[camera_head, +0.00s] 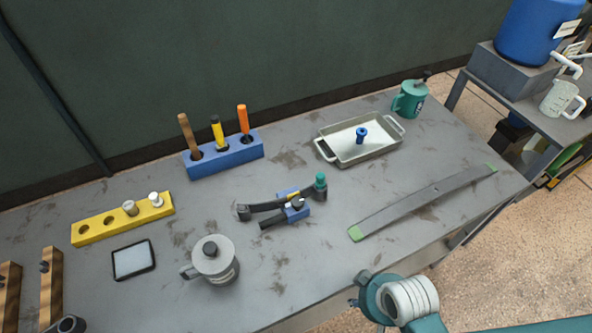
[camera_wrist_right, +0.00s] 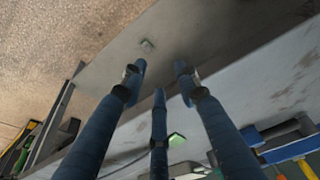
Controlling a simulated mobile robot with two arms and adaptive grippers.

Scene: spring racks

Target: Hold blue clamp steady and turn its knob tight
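The blue clamp (camera_head: 297,212) lies on the grey table, left of the long flat bar. It has dark bars, blue blocks, a small dark knob (camera_head: 298,202) on the front block and an upright teal knob (camera_head: 320,181) at its right end. My right gripper (camera_head: 358,290) is off the table's front edge, below and right of the clamp and apart from it. In the right wrist view its blue fingers (camera_wrist_right: 160,78) are spread with nothing between them. I cannot make out my left gripper.
A lidded grey mug (camera_head: 214,262) stands close to the clamp's left front. A flat grey bar (camera_head: 425,203) with green ends lies right. Behind are a blue tool holder (camera_head: 230,157) and a metal tray (camera_head: 340,157). A yellow rack (camera_head: 95,230) stands left.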

